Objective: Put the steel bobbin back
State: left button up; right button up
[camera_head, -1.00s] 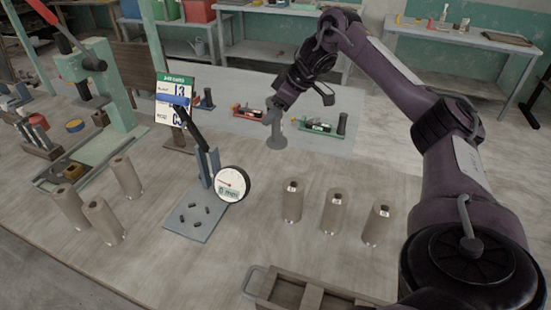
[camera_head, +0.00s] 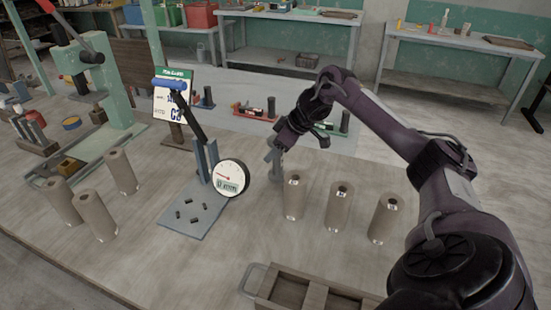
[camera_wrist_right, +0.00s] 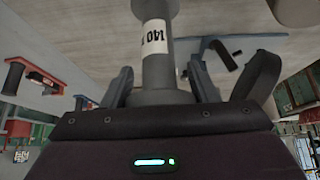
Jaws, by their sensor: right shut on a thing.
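The steel bobbin (camera_wrist_right: 157,62) is a grey spool with a white label printed 140. In the wrist view it stands between the two fingers of my right gripper (camera_wrist_right: 160,90), which is shut on its narrow shaft. In the head view my right gripper (camera_head: 280,147) holds the bobbin (camera_head: 272,158) over the middle of the table, behind the row of tan cylinders and right of the gauge stand. The bobbin's lower end is partly hard to make out, so I cannot tell if it touches the table. My left gripper is not in view.
Several tan cylinders stand close by, such as one right of the gauge (camera_head: 294,198). The gauge stand (camera_head: 190,212) has a round dial (camera_head: 231,178). A red rack (camera_head: 254,114) lies behind. A wooden tray (camera_head: 262,287) sits at the front edge.

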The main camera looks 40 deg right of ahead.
notch_tip(320, 180, down, 3)
jog(key=shift+r, duration=0.15)
jog(key=shift+f, duration=0.35)
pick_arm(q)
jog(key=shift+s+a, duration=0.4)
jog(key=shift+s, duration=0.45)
pick_arm(e)
jog(key=shift+f, duration=0.1)
jog(key=o, duration=1.3)
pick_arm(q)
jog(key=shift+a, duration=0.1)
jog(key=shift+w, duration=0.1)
pick_arm(e)
jog(key=shift+s+d+r, duration=0.15)
jog(key=shift+s+r, duration=0.05)
jog(key=shift+r, duration=0.15)
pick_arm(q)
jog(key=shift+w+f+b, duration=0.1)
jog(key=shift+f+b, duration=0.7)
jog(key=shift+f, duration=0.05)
pick_arm(e)
jog(key=v, duration=1.1)
jog(key=shift+r, duration=0.15)
